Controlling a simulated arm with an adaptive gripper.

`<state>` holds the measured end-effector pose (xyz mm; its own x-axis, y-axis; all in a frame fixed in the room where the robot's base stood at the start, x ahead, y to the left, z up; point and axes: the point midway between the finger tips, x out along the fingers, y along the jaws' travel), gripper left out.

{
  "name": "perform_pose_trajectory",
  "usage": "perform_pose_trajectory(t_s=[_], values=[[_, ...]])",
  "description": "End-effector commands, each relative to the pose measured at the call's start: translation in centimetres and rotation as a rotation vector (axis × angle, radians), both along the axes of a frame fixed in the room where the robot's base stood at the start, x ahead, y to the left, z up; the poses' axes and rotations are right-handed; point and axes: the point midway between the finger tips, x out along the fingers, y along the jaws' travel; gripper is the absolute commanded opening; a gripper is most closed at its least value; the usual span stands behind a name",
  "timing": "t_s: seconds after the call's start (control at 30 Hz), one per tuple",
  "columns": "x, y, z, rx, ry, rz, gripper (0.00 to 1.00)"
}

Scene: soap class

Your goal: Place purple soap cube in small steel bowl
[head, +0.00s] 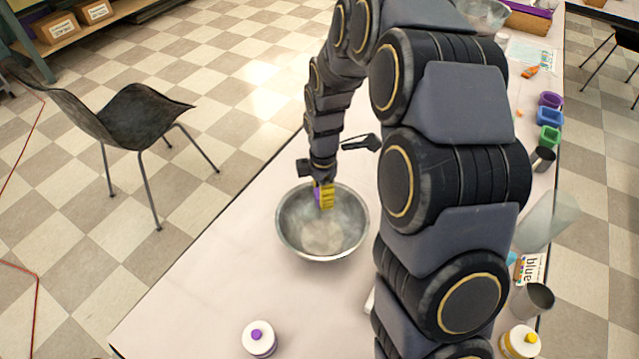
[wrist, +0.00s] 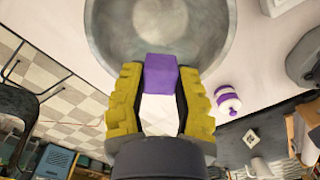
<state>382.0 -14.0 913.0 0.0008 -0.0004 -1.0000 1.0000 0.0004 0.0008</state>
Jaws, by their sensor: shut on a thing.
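A purple soap cube (wrist: 161,73) is held between the yellow fingers of my gripper (wrist: 160,95). In the wrist view the cube overlaps the near rim of a round steel bowl (wrist: 105,40). In the head view my gripper (head: 326,196) points down over the bowl (head: 289,232), with a sliver of purple (head: 317,193) beside the yellow finger. I cannot tell how high the cube is above the bowl. A pale patch between the fingers below the cube is unclear. The visible part of the bowl is empty.
A white bottle with a purple cap (head: 258,338) stands near the table's front left. Another bowl (head: 486,14) is at the far end. Cups and colored molds (head: 549,115) line the right edge. My arm hides the table's middle. A chair (head: 140,115) stands left.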

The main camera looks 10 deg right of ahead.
Motion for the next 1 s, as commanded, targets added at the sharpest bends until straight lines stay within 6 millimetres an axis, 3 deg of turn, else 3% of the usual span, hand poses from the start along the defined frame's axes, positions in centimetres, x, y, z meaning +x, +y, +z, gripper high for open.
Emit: perform_pose_trajectory(t_s=[0.5,0.7,1.0], values=[[-0.1,0.0,-6.0,0.001,0.004,-0.001,0.05],[-0.1,0.0,-7.3,0.001,0.001,-0.001,0.05],[0.0,0.0,-7.5,0.001,-0.001,0.000,0.05]])
